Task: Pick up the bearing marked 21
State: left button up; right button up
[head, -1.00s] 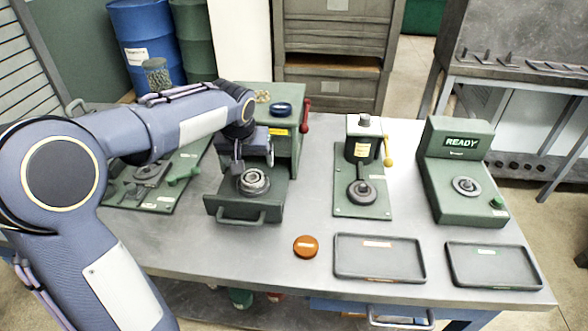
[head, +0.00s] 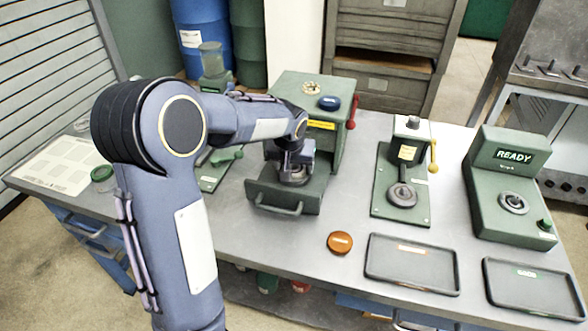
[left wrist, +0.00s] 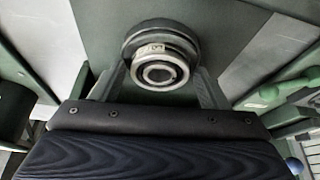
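The bearing (left wrist: 160,72) is a steel ring on a dark round seat in the left wrist view. A small mark shows on its rim but is too small to read. In the head view the bearing (head: 294,180) sits on the front shelf of the green machine (head: 318,110), largely hidden by my gripper. My left gripper (head: 294,172) is right above it, pointing down. In the left wrist view the two fingers of my left gripper (left wrist: 160,80) stand apart, one on each side of the bearing, with small gaps seen. My right gripper is not in view.
To the right stand a green press (head: 392,185) with a yellow-knobbed lever and a green station reading READY (head: 512,160). Two dark trays (head: 372,272) (head: 490,290) and an orange disc (head: 340,243) lie in front. A red lever (head: 352,112) rises beside the machine.

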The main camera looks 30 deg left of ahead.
pick_arm(q)
jog(key=c, duration=0.9)
jog(key=shift+r, duration=0.1)
